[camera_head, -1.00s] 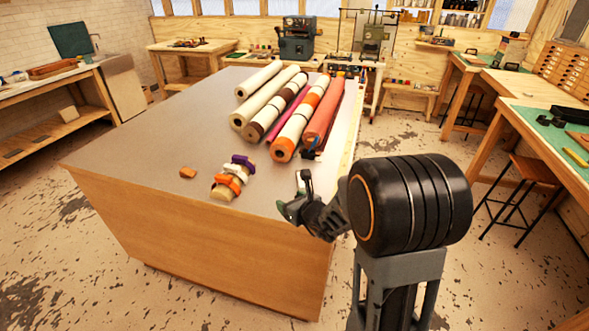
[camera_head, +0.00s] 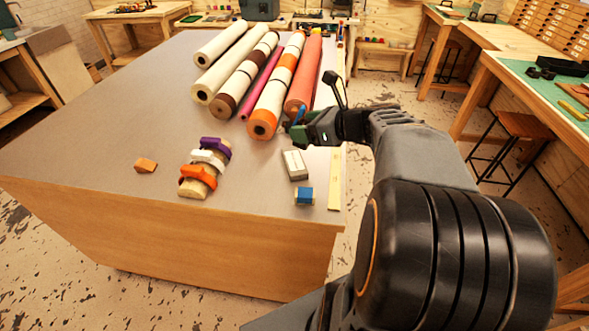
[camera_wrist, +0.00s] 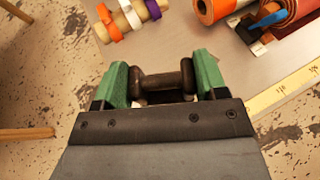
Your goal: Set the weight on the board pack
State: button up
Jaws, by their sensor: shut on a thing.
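My gripper (camera_wrist: 162,84) has green fingers and is shut on a dark, dumbbell-shaped weight (camera_wrist: 162,81), which lies crosswise between them in the wrist view. In the head view my gripper (camera_head: 302,134) is over the right part of the table, by the near ends of the rolls; the weight cannot be made out there. A pale grey, box-shaped pack (camera_head: 295,165), seemingly the board pack, lies flat on the table. In the head view it is just nearer than my gripper, with nothing on it. I cannot make it out in the wrist view.
Several rolls (camera_head: 228,84) lie on the table (camera_head: 105,140) behind my gripper. A stick with purple, white and orange bands (camera_head: 199,172) lies left of the pack.

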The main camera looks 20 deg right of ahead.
jog(key=s+d+b, duration=0.1)
jog(key=s+d, duration=0.1)
jog(key=s, duration=0.2)
jog(key=w+f, duration=0.1)
jog(key=w, duration=0.1)
jog(key=w+f, duration=0.1)
jog(key=w, duration=0.1)
jog(key=w+f, duration=0.2)
jog(key=w, duration=0.1)
jog(key=shift+a+f, duration=0.1)
jog(key=shift+a, duration=0.25)
send_over(295, 160)
jog(key=s, duration=0.1)
jog(key=f, duration=0.4)
jog(key=shift+s+f, duration=0.2)
jog(key=shift+f, duration=0.15)
jog(key=shift+w+a+f, duration=0.15)
jog(key=shift+w+f, duration=0.5)
jog(key=shift+f, duration=0.15)
jog(key=shift+f+b, duration=0.4)
jog(key=shift+f, duration=1.05)
jog(key=shift+f, duration=0.1)
jog(key=shift+f, duration=0.15)
jog(key=o, duration=1.3)
